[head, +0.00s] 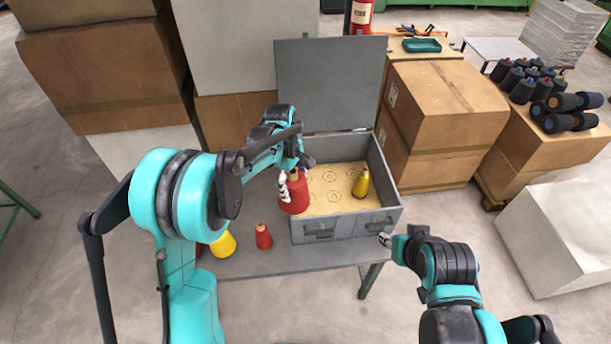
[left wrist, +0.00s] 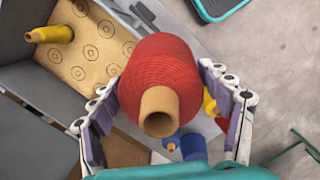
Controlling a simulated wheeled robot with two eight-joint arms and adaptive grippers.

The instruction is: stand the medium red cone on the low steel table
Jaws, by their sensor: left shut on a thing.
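My left gripper (head: 289,187) is shut on a red yarn cone (head: 294,200), held upright at the front-left corner of the steel box. In the left wrist view the red cone (left wrist: 158,72) sits between both fingers, its tan core end toward the camera. The low grey steel table (head: 290,262) carries the box. A smaller red cone (head: 263,236) and a yellow cone (head: 224,244) stand on it, left of the box. My right gripper (head: 387,240) is near the table's front-right corner; its fingers are too small to judge.
The open steel box (head: 350,228) has a raised lid (head: 330,85) and a ringed board (head: 325,178) with a small yellow cone (head: 361,185). In the left wrist view a blue cone (left wrist: 193,147) shows below the held cone. Cardboard boxes (head: 445,105) stand behind. My left arm hides the table's left part.

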